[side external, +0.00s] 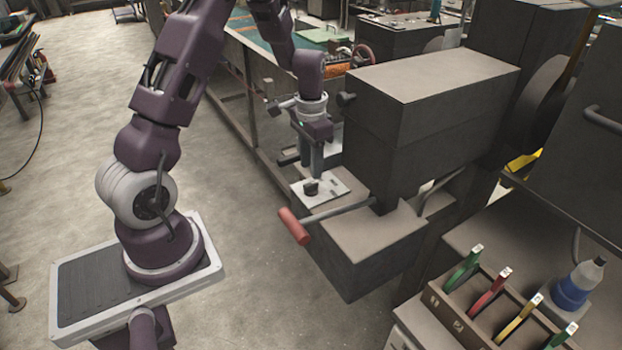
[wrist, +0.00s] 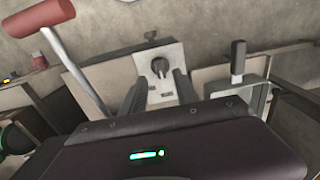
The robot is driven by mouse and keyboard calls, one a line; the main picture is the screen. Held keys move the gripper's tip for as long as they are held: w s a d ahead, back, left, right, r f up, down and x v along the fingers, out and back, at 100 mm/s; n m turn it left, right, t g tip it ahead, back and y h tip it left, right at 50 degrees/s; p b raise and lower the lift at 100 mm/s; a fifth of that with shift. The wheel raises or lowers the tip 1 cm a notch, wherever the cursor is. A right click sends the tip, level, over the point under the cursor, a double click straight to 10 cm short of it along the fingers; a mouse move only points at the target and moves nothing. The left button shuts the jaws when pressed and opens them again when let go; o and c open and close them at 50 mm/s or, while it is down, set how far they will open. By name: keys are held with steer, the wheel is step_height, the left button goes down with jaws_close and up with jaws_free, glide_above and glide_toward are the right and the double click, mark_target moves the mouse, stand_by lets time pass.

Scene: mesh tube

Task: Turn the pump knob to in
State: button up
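The pump knob is a small dark knob (side external: 311,187) on a pale plate (side external: 327,190) that lies on a grey block. In the wrist view the knob (wrist: 159,66) shows near the top middle of its plate (wrist: 161,91), with a narrow raised grip. Small dark marks on the plate are too small to read. My gripper (side external: 314,175) points down above the plate, close to the knob. In the wrist view my gripper (wrist: 158,79) is open, with one finger to each side of the knob in the picture. Contact with the knob cannot be told.
A lever with a red handle (side external: 294,226) sticks out just in front of the plate; it also shows in the wrist view (wrist: 57,45). A large dark machine housing (side external: 420,100) stands to the right. A rack (side external: 470,318) with several coloured-handled tools is at lower right.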

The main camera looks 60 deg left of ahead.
mark_target(311, 183)
step_height(311, 183, down, 5)
steer(key=shift+f, duration=0.15)
steer(key=shift+c, duration=0.3)
jaws_close()
steer(key=n, duration=0.4)
steer(key=shift+n, duration=3)
